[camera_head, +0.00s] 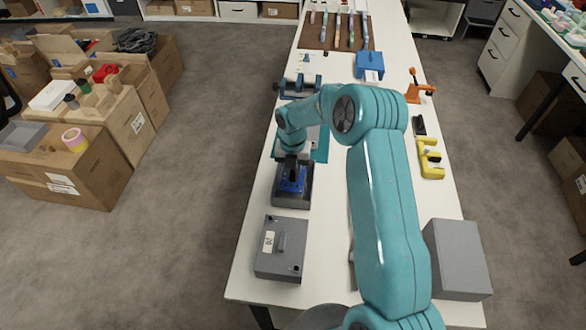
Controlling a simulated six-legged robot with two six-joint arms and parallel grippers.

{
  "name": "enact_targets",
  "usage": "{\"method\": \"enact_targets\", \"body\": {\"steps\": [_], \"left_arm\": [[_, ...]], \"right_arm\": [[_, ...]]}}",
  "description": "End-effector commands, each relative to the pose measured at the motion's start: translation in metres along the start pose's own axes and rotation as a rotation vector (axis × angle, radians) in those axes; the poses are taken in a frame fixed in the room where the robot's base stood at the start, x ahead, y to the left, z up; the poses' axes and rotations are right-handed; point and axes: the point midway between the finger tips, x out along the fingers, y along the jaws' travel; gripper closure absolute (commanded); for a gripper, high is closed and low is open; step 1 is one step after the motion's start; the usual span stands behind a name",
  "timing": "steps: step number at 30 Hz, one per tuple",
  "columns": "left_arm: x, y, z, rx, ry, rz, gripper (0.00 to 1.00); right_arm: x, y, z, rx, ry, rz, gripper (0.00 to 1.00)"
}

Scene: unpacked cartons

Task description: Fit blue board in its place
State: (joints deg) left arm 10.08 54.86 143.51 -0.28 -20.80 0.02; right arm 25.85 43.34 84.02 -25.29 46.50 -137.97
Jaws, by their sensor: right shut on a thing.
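A small blue board (291,184) shows at the top of a dark grey open box (293,202) on the left part of the long white table. My right gripper (292,172) comes down over this box and is shut on the board. The board lies at or just inside the box's opening; I cannot tell whether it is seated. My teal right arm hides much of the middle of the table. My left gripper does not show.
A grey lid-like box (281,248) stands nearer me, and a plain grey box (457,260) at the right edge. A yellow tool (430,159), an orange clamp (419,87) and a blue box (369,66) stand farther back. Cartons (68,165) fill the floor at left.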

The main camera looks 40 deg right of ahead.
Motion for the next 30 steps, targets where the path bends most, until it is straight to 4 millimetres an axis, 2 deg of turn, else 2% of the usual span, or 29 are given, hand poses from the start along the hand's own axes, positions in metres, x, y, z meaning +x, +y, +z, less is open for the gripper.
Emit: {"method": "enact_targets", "body": {"steps": [26, 27, 29, 30], "left_arm": [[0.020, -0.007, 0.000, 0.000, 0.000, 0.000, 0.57], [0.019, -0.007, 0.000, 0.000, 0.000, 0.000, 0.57], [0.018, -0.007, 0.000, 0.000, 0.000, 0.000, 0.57], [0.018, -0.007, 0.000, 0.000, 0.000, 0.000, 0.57]], "right_arm": [[0.028, 0.000, 0.000, 0.001, 0.000, 0.000, 1.00], [0.027, 0.000, 0.000, 0.001, 0.000, 0.000, 0.73], [0.026, 0.000, 0.000, 0.000, 0.000, 0.000, 0.54], [0.026, 0.000, 0.000, 0.000, 0.000, 0.000, 0.50]]}}
